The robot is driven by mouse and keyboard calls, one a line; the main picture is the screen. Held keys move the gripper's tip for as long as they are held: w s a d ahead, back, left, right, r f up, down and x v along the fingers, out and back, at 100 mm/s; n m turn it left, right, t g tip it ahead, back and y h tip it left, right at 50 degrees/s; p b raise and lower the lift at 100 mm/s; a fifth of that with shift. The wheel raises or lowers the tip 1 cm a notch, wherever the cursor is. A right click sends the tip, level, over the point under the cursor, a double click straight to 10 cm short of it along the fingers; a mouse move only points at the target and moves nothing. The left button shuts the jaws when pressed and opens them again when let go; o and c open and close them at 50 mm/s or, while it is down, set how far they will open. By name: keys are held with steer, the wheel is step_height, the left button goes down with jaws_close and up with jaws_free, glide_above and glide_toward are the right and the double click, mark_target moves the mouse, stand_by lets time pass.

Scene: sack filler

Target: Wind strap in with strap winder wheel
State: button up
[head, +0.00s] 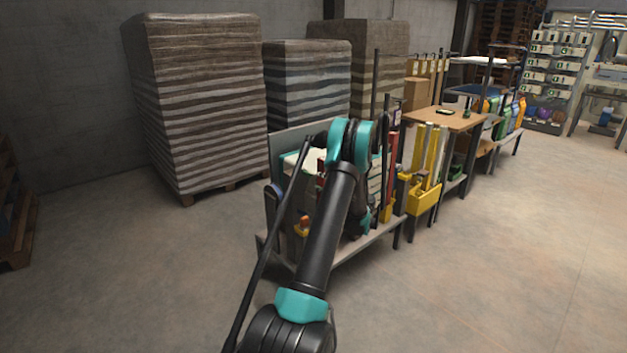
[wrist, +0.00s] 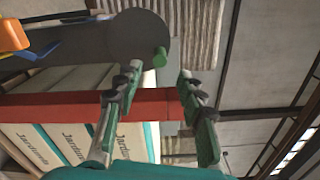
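In the wrist view a dark grey round wheel (wrist: 125,38) with a short green knob (wrist: 160,57) near its rim appears beyond my fingers; I take it for the strap winder wheel. My gripper (wrist: 159,74) is open, with its two fingers apart. The green knob appears between the fingertips, and I cannot tell whether they touch it. No strap can be made out. In the head view my arm covers the gripper and the wheel.
A red post (wrist: 60,106) crosses behind the fingers, beside white and teal printed sacks (wrist: 40,145). In the head view, a bench frame (head: 350,250) holds tools and yellow holders (head: 424,198). Wrapped pallet stacks (head: 200,100) stand behind. The floor at right is clear.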

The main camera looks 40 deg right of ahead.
steer(key=shift+s+d, duration=0.15)
steer(key=shift+s, duration=1.75)
